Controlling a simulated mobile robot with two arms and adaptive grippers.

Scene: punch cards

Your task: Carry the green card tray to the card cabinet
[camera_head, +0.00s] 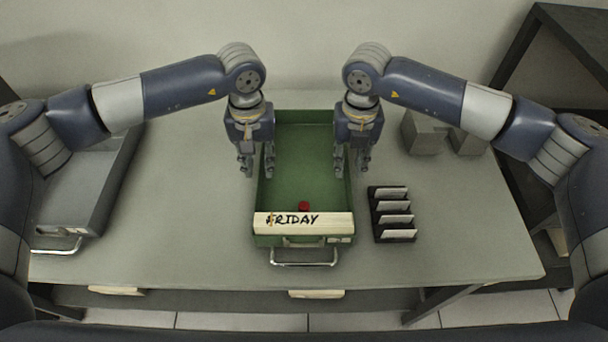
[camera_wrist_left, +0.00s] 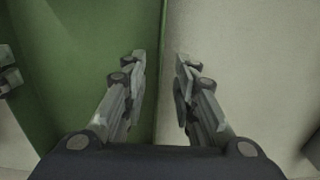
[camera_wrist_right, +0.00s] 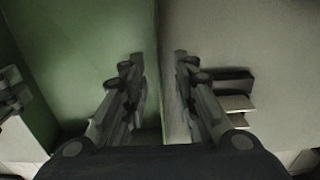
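The green card tray (camera_head: 300,150) sits on the table, its long sides running front to back. A cream block marked "FRIDAY" (camera_head: 330,224) lies across its front end, above a metal handle (camera_head: 304,262). My left gripper (camera_head: 256,172) is at the tray's left wall and my right gripper (camera_head: 351,172) is at its right wall. Both point down. In the left wrist view the fingers (camera_wrist_left: 160,75) stand apart on either side of the wall's edge. In the right wrist view the fingers (camera_wrist_right: 160,75) also straddle the wall with gaps. Both look open.
A grey tray (camera_head: 75,190) with a handle stands at the left of the table (camera_head: 190,225). A black card rack (camera_head: 393,236) stands close to the green tray's right. Grey blocks (camera_head: 425,135) are behind it. A dark shelf unit (camera_head: 570,45) stands at the right.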

